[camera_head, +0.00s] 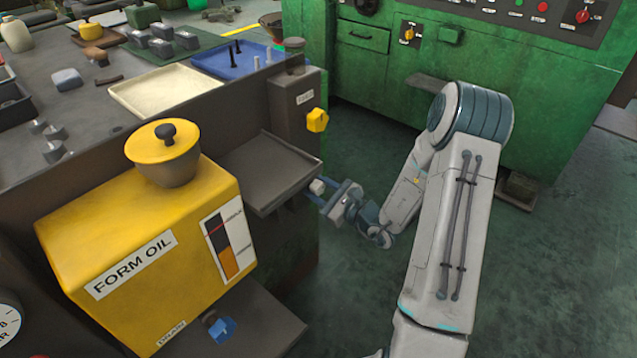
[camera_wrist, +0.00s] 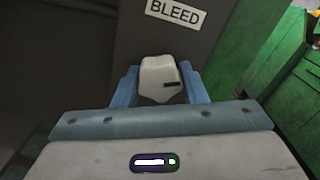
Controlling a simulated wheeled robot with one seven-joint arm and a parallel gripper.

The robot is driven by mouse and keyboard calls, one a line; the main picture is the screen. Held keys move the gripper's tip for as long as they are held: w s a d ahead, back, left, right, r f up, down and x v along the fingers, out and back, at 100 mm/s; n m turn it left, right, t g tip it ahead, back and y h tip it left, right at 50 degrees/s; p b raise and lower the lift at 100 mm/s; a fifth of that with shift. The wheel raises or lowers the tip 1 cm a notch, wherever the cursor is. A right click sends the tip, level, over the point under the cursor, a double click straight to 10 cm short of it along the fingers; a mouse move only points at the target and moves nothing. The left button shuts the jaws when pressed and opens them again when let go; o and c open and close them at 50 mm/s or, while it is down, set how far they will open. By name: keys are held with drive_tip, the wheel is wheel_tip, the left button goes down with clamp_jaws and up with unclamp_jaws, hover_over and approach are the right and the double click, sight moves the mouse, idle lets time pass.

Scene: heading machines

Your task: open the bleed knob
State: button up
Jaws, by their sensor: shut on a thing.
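The bleed knob (camera_wrist: 160,80) is a pale grey, faceted knob with a short dark mark on its right part. It sits on a dark panel below a white BLEED label (camera_wrist: 177,13) in the wrist view. My gripper (camera_wrist: 165,85) has one blue finger on each side of the knob and is shut on it. In the head view my gripper (camera_head: 322,191) reaches in from the right, below the grey tray, and a small pale part of the knob (camera_head: 317,186) shows at its fingertips. The panel face behind the knob is hidden in that view.
A grey tray (camera_head: 268,172) juts out just above my gripper. A yellow knob (camera_head: 317,120) sits higher on the dark housing. The yellow FORM OIL tank (camera_head: 140,250) with a blue drain knob (camera_head: 222,329) stands left. Green floor is free around my arm, before the green machine (camera_head: 480,80).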

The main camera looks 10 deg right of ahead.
drive_tip(key=m+p, duration=0.3)
drive_tip(key=m, duration=0.1)
drive_tip(key=shift+s+m, duration=0.1)
drive_tip(key=shift+m, duration=0.3)
drive_tip(key=shift+f, duration=0.1)
drive_tip(key=shift+c, duration=0.2)
drive_tip(key=o, duration=1)
drive_tip(key=shift+s, duration=0.1)
drive_tip(key=v, duration=1.3)
drive_tip(key=shift+s+d+p, duration=0.2)
drive_tip(key=shift+s+p, duration=0.1)
drive_tip(key=shift+p, duration=0.15)
